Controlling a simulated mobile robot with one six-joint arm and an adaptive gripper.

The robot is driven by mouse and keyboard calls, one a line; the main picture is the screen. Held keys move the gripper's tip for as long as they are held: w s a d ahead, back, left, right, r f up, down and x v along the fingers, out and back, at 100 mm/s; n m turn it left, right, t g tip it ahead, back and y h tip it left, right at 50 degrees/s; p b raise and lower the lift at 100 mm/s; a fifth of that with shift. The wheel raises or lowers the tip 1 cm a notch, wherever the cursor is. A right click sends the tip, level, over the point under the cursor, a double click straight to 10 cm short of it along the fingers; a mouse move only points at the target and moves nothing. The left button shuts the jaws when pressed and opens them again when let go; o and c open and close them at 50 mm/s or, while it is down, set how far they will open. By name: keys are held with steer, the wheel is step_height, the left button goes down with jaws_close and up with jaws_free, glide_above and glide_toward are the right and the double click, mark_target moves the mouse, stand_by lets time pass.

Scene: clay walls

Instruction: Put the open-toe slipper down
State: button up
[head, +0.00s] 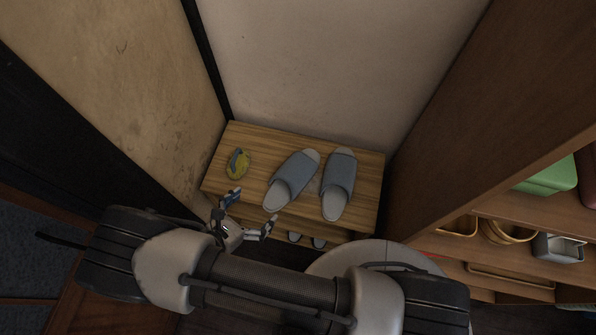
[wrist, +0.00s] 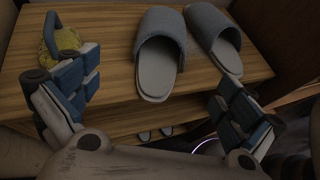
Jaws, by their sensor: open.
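Two blue-grey open-toe slippers lie side by side on a wooden shelf unit's top (head: 216,178). In the head view the left slipper (head: 292,178) is angled and the right slipper (head: 339,184) is straighter. In the wrist view the left slipper (wrist: 158,55) is near the centre and the right slipper (wrist: 214,38) is farther right. My gripper (head: 248,212) is open and empty at the front edge of the top. Its fingers (wrist: 155,98) are spread wide in the wrist view, apart from both slippers.
A yellow-and-blue object (head: 237,163) lies at the top's left end. More footwear (head: 306,240) shows on a level below. Walls close in behind and left. A brown cabinet (head: 470,130) stands right, with a green box (head: 548,176) and baskets on its shelves.

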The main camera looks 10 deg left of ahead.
mark_target(289, 180)
steer(key=b+x, duration=0.1)
steer(key=x, duration=1)
steer(key=shift+w+d+b, duration=0.1)
steer(key=shift+w+b, duration=0.05)
steer(key=shift+b, duration=0.15)
steer(key=b+x, duration=0.1)
steer(key=x, duration=0.4)
steer(key=shift+d+f, duration=0.1)
steer(key=shift+d, duration=0.15)
steer(key=shift+c, duration=0.6)
steer(key=c, duration=0.9)
